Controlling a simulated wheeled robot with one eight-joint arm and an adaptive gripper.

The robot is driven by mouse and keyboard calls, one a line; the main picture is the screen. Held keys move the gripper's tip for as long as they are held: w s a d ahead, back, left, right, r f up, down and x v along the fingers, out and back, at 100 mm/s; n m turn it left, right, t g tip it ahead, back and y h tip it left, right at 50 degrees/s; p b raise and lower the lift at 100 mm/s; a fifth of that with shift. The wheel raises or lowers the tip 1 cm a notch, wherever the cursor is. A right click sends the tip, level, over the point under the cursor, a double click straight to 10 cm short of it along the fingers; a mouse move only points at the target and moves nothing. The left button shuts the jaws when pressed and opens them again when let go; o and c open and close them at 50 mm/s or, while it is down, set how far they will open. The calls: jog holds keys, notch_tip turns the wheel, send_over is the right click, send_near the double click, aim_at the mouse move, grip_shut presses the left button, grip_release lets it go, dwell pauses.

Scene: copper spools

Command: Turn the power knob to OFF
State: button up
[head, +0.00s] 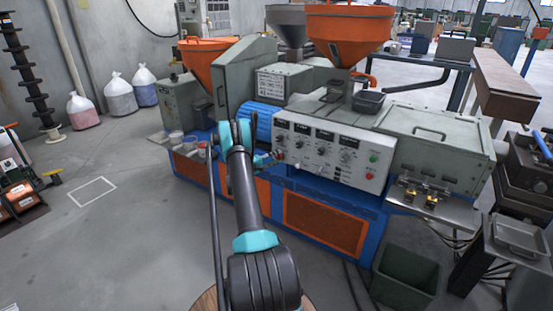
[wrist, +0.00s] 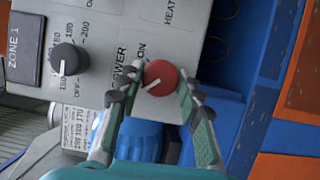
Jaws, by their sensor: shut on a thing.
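The power knob (wrist: 160,75) is a round red knob on the grey control panel, with the printed words POWER and ON beside it in the wrist view. Its white pointer line slants to the lower left in that view, away from the word ON. An OFF label is not readable. My gripper (wrist: 161,79) has one finger on each side of the knob and is shut on it. In the head view my gripper (head: 270,159) reaches the left end of the control panel (head: 330,150), where the knob is small.
A black knob (wrist: 69,58) with a temperature scale and a ZONE 1 display (wrist: 26,46) sit left of the power knob in the wrist view. In the head view, an orange hopper (head: 345,25) tops the machine, and a green bin (head: 405,278) stands on the floor in front.

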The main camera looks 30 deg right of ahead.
dwell(0.3)
jog(key=o, duration=1.2)
jog(key=shift+c, duration=0.2)
jog(key=a, duration=1.2)
